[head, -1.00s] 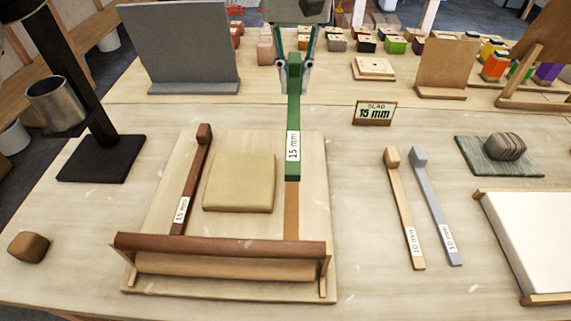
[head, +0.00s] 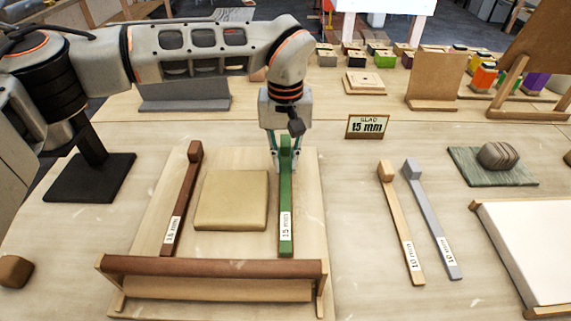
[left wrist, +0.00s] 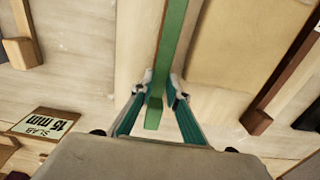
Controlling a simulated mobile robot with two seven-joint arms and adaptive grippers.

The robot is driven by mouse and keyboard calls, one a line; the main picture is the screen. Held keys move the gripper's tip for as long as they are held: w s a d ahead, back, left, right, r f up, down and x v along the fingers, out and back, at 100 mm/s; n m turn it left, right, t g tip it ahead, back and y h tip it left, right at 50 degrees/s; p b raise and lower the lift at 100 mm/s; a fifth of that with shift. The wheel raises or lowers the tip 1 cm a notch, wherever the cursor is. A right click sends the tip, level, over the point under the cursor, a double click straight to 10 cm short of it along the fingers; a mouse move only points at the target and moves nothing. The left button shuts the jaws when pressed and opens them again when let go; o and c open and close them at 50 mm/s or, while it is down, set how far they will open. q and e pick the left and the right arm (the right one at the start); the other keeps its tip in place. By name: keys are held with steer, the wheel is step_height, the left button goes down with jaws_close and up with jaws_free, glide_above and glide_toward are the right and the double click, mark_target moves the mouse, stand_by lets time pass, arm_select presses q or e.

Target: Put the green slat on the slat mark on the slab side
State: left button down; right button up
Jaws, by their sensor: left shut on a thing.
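The green slat (head: 286,205), labelled 15 mm, lies lengthwise on the right side of the wooden board (head: 307,225), right of the tan clay slab (head: 231,201). It covers the strip where a brown mark showed. My left gripper (head: 285,163) is shut on the slat's far end block. In the left wrist view the slat (left wrist: 172,45) runs between the teal fingers (left wrist: 160,100). Whether it rests fully on the board is hard to tell. A brown 15 mm slat (head: 180,205) lies left of the clay. My right gripper is not in view.
A tan 10 mm slat (head: 402,225) and a grey one (head: 432,220) lie to the right. A slab 15 mm sign (head: 368,127) stands behind. Table between board and tan slat is clear.

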arm_select(q)
steer(key=shift+f, duration=0.75)
steer(key=shift+f, duration=0.2)
steer(key=c, duration=2.2)
jaws_free()
steer(key=shift+c, duration=0.2)
step_height(320, 180, up, 12)
steer(key=shift+r, duration=0.2)
